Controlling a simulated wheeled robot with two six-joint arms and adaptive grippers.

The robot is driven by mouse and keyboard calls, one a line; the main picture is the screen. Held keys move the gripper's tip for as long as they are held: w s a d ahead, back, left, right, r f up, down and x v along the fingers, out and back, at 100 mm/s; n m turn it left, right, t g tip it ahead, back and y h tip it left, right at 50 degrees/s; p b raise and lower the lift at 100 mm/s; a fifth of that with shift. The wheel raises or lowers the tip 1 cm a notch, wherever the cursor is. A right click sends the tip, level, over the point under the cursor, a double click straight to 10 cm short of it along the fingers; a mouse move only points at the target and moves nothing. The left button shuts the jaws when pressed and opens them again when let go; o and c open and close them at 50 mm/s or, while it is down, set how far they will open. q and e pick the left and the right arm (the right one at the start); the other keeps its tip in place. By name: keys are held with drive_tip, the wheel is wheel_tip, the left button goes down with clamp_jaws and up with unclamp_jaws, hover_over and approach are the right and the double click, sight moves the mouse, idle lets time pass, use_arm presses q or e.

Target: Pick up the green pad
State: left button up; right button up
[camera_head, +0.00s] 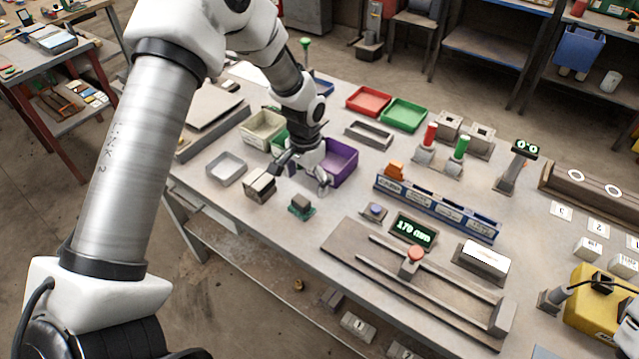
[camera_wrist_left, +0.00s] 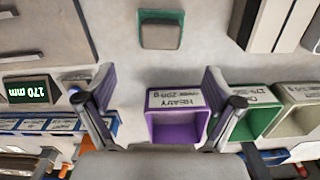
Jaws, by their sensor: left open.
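The green pad (camera_head: 299,216) lies on the table in front of my left gripper, with a small grey block (camera_head: 301,202) on top of it. In the left wrist view the pad (camera_wrist_left: 162,14) shows as a green border around the grey block (camera_wrist_left: 161,36), near the top middle. My left gripper (camera_head: 304,174) is open and empty, pointing down over the table, between the pad and the purple bin. In the left wrist view its two fingers (camera_wrist_left: 157,78) are spread wide, with bare table between them and the block apart from them. My right gripper is not in view.
A blue rack (camera_head: 437,207) and a slide gauge (camera_head: 415,290) lie to the right. The table's front edge is near.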

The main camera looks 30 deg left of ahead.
sight(303, 198)
use_arm(q)
drive_tip(key=shift+w+f, duration=0.2)
drive_tip(key=shift+f, duration=0.1)
drive_tip(key=s+f+p, duration=0.1)
drive_tip(key=s+p, duration=0.1)
drive_tip(key=s, duration=0.1)
drive_tip(key=shift+s+f, duration=0.1)
drive_tip(key=shift+f, duration=0.3)
drive_tip(key=f, duration=0.1)
drive_tip(key=w+f, duration=0.1)
drive_tip(key=f, duration=0.2)
drive_tip(key=shift+w+a+f+p, duration=0.1)
drive_tip(key=shift+w+f+p, duration=0.2)
drive_tip(key=shift+w, duration=0.1)
drive_tip(key=shift+s+r, duration=0.1)
drive_tip(key=shift+s, duration=0.05)
drive_tip(key=shift+c, duration=0.4)
drive_tip(key=shift+s+r, duration=0.2)
drive_tip(key=c, duration=0.5)
drive_tip(key=shift+s, duration=0.1)
drive_tip(key=c, duration=0.6)
drive_tip(key=shift+c, duration=0.2)
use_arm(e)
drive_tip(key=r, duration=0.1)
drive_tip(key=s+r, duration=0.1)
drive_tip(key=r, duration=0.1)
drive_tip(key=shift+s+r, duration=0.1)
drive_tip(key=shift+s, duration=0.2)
